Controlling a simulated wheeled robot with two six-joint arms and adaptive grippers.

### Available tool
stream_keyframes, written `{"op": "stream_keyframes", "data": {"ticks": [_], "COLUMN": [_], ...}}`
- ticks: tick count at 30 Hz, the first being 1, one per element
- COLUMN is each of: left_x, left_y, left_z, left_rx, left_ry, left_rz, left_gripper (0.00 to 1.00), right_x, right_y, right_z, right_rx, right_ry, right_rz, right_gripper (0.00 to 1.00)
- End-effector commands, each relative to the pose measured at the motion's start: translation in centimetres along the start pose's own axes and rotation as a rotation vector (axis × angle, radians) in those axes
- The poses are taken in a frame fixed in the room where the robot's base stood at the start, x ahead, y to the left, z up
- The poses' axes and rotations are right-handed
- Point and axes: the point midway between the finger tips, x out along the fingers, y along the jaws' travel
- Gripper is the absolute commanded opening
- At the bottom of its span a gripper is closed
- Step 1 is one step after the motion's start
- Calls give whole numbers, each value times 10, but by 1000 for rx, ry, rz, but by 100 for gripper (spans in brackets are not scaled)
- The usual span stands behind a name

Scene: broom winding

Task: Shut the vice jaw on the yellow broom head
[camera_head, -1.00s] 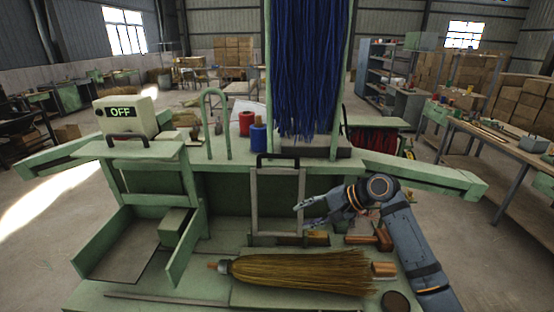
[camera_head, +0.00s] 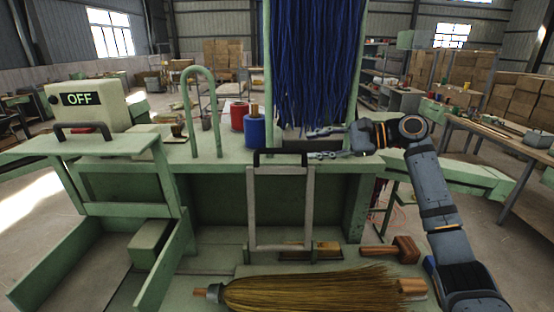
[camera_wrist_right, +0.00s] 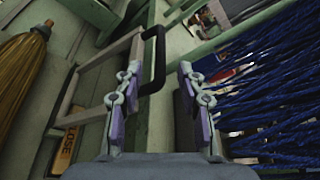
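The yellow broom head (camera_head: 310,290) lies on its side on the green bench, its bristles pointing right; its edge shows in the right wrist view (camera_wrist_right: 22,70). A grey upright frame (camera_head: 251,210) with a black handle (camera_head: 280,157) on top stands behind it; it seems to be the vice jaw. My right gripper (camera_head: 318,144) is open and empty, just right of the handle at about its height. In the right wrist view the handle (camera_wrist_right: 156,50) appears ahead between the open fingers (camera_wrist_right: 158,75); contact cannot be told. My left gripper is not in view.
Blue strands (camera_head: 312,60) hang just behind my right gripper. Blue (camera_head: 255,132) and red (camera_head: 238,115) spools stand left of it. A wooden mallet (camera_head: 400,250) lies right of the frame. A box reads OFF (camera_head: 78,99); a yellow plate reads CLOSE (camera_wrist_right: 68,148).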

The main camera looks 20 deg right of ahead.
Motion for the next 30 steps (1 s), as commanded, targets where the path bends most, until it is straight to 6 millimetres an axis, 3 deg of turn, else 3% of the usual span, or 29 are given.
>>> {"op": "stream_keyframes", "data": {"ticks": [3,8,13,21,30], "left_x": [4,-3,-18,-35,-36], "left_y": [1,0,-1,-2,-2], "left_z": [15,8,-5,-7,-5], "left_rx": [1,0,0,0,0], "left_ry": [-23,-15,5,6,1], "left_rz": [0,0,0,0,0], "left_gripper": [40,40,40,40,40], "right_x": [1,10,44,94,106], "right_y": [3,1,0,0,3], "right_z": [-3,0,2,0,-2], "right_rx": [0,1,4,2,0], "right_ry": [0,-3,-5,-3,1], "right_rz": [0,1,2,1,0], "right_gripper": [39,39,39,39,39]}}
